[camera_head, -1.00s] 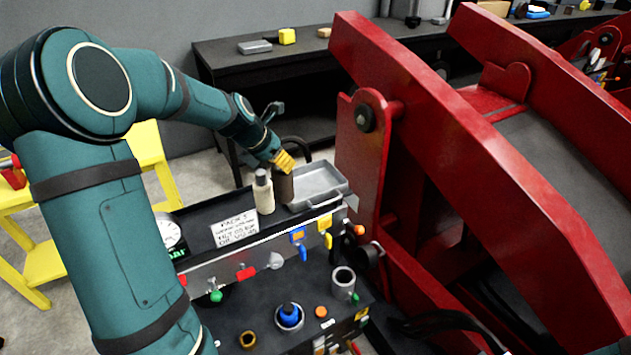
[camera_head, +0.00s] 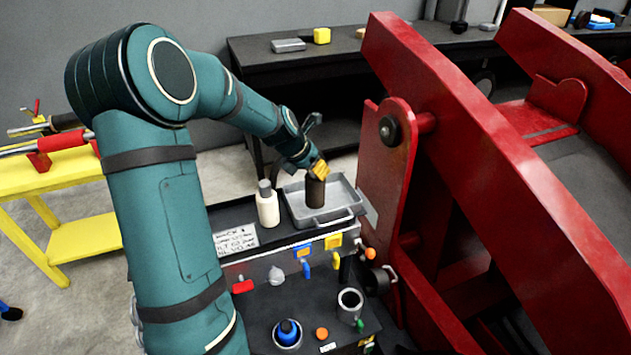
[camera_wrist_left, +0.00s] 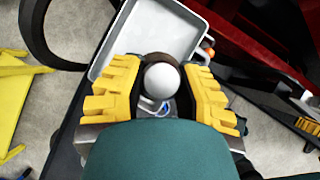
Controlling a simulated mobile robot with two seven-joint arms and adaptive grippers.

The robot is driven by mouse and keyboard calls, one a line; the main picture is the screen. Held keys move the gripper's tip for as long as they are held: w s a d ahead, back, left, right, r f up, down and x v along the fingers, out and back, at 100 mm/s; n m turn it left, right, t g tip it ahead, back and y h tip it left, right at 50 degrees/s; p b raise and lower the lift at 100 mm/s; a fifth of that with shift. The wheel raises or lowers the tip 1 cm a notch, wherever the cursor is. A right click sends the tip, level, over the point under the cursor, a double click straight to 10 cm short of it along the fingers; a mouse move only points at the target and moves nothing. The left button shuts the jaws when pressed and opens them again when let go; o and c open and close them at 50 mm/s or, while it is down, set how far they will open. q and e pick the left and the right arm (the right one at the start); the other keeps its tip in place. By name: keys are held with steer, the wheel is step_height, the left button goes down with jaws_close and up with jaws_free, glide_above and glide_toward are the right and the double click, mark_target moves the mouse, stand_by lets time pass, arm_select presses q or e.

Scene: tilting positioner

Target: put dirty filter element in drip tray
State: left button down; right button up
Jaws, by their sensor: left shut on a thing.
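The dirty filter element (camera_head: 316,191), a dark brown upright cylinder, is in my left gripper (camera_head: 319,169), whose yellow fingers are shut around its top. It stands within the outline of the grey metal drip tray (camera_head: 345,189), near the tray's front left side. I cannot tell whether its base touches the tray floor. In the left wrist view, my left gripper (camera_wrist_left: 160,92) has a brown rim and a rounded white part between its fingers, and the pale tray (camera_wrist_left: 172,25) lies beyond. My right gripper is not in view.
A white bottle (camera_head: 267,205) stands just left of the tray. The black bench with a cup (camera_head: 350,303) and a blue knob (camera_head: 287,332) is in front. A large red frame (camera_head: 382,160) rises close on the right. A yellow stand (camera_head: 80,222) is at left.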

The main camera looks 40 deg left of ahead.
arm_select(q)
step_height(320, 180, down, 4)
steer(key=shift+r+b, duration=0.2)
steer(key=shift+b, duration=0.25)
steer(key=shift+r, duration=0.1)
steer(key=c, duration=0.8)
jaws_free()
steer(key=shift+o, duration=0.2)
steer(key=shift+s+r, duration=0.2)
steer(key=shift+r, duration=0.2)
steer(key=p+v, duration=0.2)
steer(key=v, duration=0.9)
